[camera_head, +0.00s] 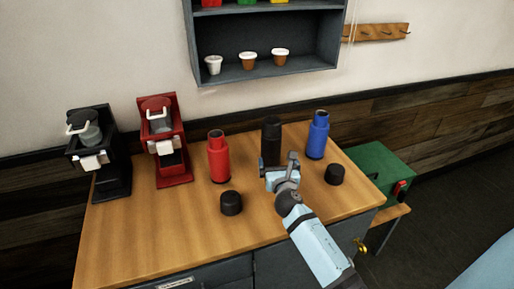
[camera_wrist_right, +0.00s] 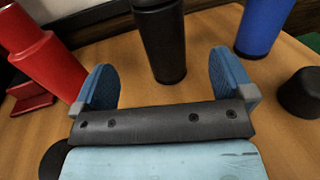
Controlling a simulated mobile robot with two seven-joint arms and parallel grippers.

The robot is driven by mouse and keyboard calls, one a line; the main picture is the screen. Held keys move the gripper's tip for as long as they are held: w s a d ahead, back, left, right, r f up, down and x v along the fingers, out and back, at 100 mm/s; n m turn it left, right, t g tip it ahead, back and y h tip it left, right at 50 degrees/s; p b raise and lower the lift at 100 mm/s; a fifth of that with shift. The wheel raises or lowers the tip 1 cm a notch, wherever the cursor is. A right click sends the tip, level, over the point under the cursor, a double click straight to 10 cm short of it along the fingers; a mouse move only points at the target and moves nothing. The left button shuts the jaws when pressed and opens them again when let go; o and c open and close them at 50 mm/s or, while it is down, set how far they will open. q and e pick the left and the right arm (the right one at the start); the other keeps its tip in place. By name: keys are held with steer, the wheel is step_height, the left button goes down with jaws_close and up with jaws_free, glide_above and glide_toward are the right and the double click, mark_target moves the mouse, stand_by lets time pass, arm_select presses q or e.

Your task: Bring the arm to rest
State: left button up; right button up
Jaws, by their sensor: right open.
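My right gripper (camera_head: 278,168) is over the wooden table (camera_head: 130,229), just in front of the black flask (camera_head: 271,135). In the right wrist view its two blue fingers (camera_wrist_right: 160,83) are spread wide with nothing between them. The black flask (camera_wrist_right: 160,42) stands upright beyond the fingertips, and I cannot tell how small the gap is. My left gripper is not in either view.
A red flask (camera_head: 219,158) and a blue flask (camera_head: 317,136) stand either side. Black caps lie on the table (camera_head: 231,203) (camera_head: 334,174). Black (camera_head: 112,175) and red (camera_head: 174,172) brewers stand left. A shelf (camera_head: 265,70) holds cups; a green box (camera_head: 380,165) stands right.

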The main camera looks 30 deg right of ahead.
steer(key=s+f+m+g, duration=0.1)
steer(key=s+m, duration=0.1)
steer(key=m, duration=0.1)
steer(key=s+a+m+g, duration=0.1)
steer(key=s+m, duration=0.2)
steer(key=s+f+m+g, duration=0.1)
steer(key=s+m, duration=0.1)
steer(key=m, duration=0.1)
steer(key=shift+s+a+f+m+g, duration=0.2)
steer(key=shift+s+f+m+g, duration=0.1)
steer(key=shift+s+f, duration=0.05)
steer(key=s+a+f+m+g+y, duration=0.1)
steer(key=s+a+m+g+y, duration=0.2)
steer(key=s+a+m, duration=0.45)
steer(key=s+a+m+g+y, duration=0.25)
steer(key=s+m, duration=0.25)
steer(key=s, duration=0.5)
steer(key=s+a+f+m+g+y, duration=0.15)
steer(key=s+a+m+g, duration=0.25)
steer(key=s+m, duration=0.4)
steer(key=w+a+f+n+t+y+p, duration=0.2)
steer(key=w+a+f+t+y+p, duration=0.1)
steer(key=w+a+f+t+p, duration=0.1)
step_height(320, 180, down, 5)
steer(key=w+a+t, duration=0.1)
steer(key=a+t, duration=0.1)
steer(key=t, duration=0.1)
steer(key=shift+w+a+t+y, duration=0.15)
steer(key=shift+t+y, duration=0.2)
steer(key=shift+y, duration=0.05)
